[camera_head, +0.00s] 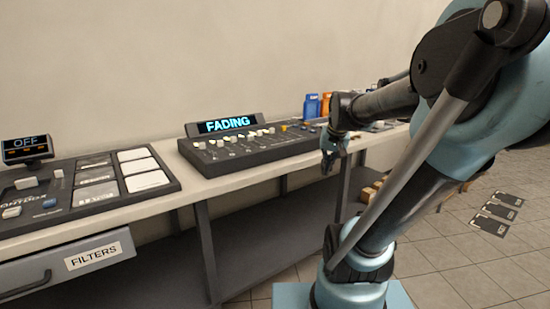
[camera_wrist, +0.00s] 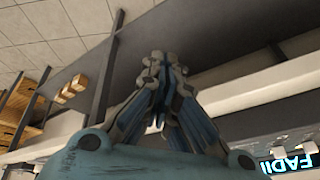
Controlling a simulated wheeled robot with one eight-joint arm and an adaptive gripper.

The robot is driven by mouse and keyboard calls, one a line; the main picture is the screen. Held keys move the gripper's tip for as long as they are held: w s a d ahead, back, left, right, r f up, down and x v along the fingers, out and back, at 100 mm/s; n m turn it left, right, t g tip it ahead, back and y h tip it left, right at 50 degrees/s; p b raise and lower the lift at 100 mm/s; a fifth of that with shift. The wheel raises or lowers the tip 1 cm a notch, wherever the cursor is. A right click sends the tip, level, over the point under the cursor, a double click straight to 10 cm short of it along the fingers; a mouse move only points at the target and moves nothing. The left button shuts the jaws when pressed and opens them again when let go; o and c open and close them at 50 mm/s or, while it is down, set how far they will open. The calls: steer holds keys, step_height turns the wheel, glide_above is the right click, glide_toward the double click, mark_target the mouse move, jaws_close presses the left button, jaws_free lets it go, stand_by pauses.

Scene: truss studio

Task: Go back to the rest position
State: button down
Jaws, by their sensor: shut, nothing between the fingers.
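My gripper (camera_head: 331,160) hangs in front of the bench's front edge in the head view, to the right of the fader console (camera_head: 240,143), with its fingers pointing down. In the wrist view my gripper (camera_wrist: 165,65) has its fingers together and nothing between them. It appears apart from the bench and the console. The console's display reads "FADING"; part of that display (camera_wrist: 288,164) shows upside down at the lower right of the wrist view.
The long bench (camera_head: 189,190) runs along the wall, with a dark lower shelf (camera_head: 255,248). A second console (camera_head: 85,190) with an "OFF" display (camera_head: 26,147) stands at left, above a "FILTERS" drawer (camera_head: 75,265). Blue (camera_head: 311,107) and orange (camera_head: 326,103) containers stand behind. Dark flat panels (camera_head: 500,212) lie on the tiled floor.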

steer(key=s+d+f+n+g, duration=0.1)
steer(key=s+f+n+g, duration=0.1)
steer(key=s+f, duration=1)
steer(key=s, duration=0.4)
steer(key=shift+s+f+h, duration=0.35)
steer(key=shift+s+h, duration=0.05)
steer(key=shift+d, duration=0.1)
steer(key=shift+w+f, duration=0.2)
steer(key=shift+w, duration=0.3)
